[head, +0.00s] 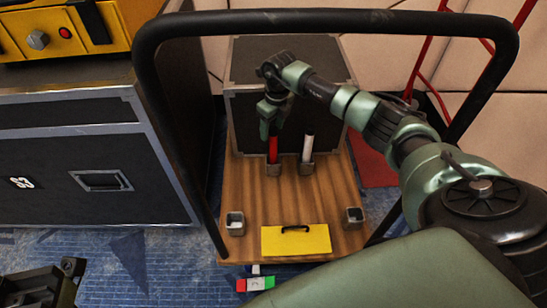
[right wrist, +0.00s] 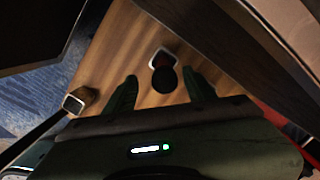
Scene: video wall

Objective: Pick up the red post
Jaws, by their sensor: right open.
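The red post (head: 272,150) stands upright in a square socket (head: 273,171) at the back left of the wooden cart deck. My right gripper (head: 270,128) is right above it, pointing down, and hides its upper end in the head view. In the right wrist view the two fingers (right wrist: 161,82) are open, one on each side of the post's dark round top (right wrist: 164,80). No finger visibly touches the post. The socket's pale rim (right wrist: 155,54) shows beyond it. My left gripper cannot be made out.
A white post (head: 307,147) stands in a socket just right of the red one. Empty sockets (head: 235,222) (head: 353,217) and a yellow handled plate (head: 296,240) are nearer. A black case (head: 240,105) stands behind. The cart's black handle frame (head: 330,20) arches around the deck.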

